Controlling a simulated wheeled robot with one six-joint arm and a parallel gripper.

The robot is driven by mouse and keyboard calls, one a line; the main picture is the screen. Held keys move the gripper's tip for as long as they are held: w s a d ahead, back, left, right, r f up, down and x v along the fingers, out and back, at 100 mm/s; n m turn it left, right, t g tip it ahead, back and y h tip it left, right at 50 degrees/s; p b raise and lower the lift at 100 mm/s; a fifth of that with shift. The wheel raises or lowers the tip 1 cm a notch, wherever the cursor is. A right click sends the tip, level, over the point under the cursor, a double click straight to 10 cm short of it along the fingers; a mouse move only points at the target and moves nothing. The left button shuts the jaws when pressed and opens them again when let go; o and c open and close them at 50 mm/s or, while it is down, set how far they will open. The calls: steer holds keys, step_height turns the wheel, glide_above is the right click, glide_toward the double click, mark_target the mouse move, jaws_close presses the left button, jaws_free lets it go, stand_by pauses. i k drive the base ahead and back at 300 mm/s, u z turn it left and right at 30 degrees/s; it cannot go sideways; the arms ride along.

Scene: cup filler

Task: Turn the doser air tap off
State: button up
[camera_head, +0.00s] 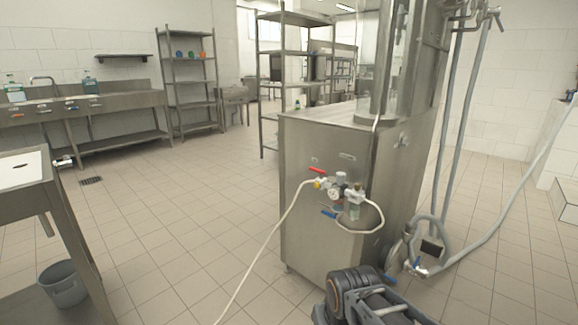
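The steel doser cabinet (315,235) stands right of centre. On its front is an air assembly with a round gauge (334,194) and a filter bowl (354,211). A tap with a red lever (317,170) sits at its upper left, by a yellow fitting and the white hose; the lever lies nearly level, sloping slightly down to the right. A blue lever (329,213) is lower down. I cannot tell which lever is the doser air tap. My dark arm shows at the bottom edge, below and apart from the taps; its gripper fingers cannot be made out.
A white hose (266,246) runs from the assembly down across the floor. Grey hoses and a pump (398,254) stand at the cabinet's right. A steel table (25,168) and a grey bucket (63,284) are at left. The tiled floor between is clear.

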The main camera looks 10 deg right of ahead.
mark_target(322, 172)
steer(key=u, duration=0.75)
steer(key=i, duration=1.35)
steer(key=z, duration=0.3)
